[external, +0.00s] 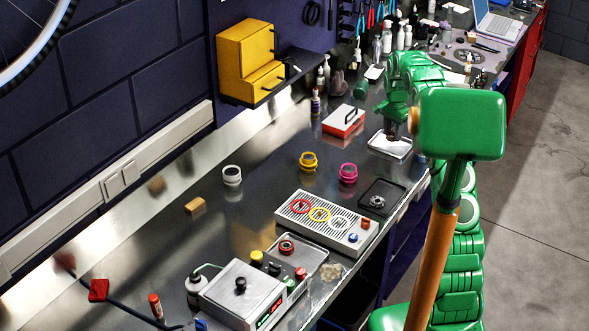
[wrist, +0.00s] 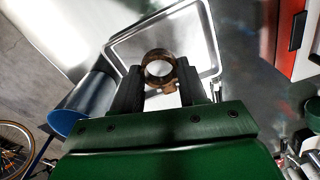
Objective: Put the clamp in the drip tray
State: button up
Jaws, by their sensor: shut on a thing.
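The clamp (wrist: 159,66) is a brownish metal ring with a small lug, in the middle of the wrist view. My gripper (wrist: 158,84) is shut on it, with one dark finger on each side. A shallow bright metal tray with a raised rim, which looks like the drip tray (wrist: 206,38), lies behind the clamp in the wrist view. In the external view my gripper (external: 389,128) points down over this tray (external: 390,150). The clamp cannot be made out there. The gap between clamp and tray floor is hard to tell.
A red and white box (external: 343,121) stands left of the tray. A black tray (external: 381,197) with a small part lies nearer. Yellow (external: 308,162) and pink (external: 348,173) rings stand on the bench. Bottles (external: 387,40) crowd the back. The bench's front edge is close to the tray.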

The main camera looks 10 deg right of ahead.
aim_at(391, 146)
jog(key=shift+w+f, duration=0.25)
jog(key=shift+f, duration=1.55)
jog(key=o, duration=1.1)
jog(key=shift+f, duration=0.15)
jog(key=shift+c, duration=0.2)
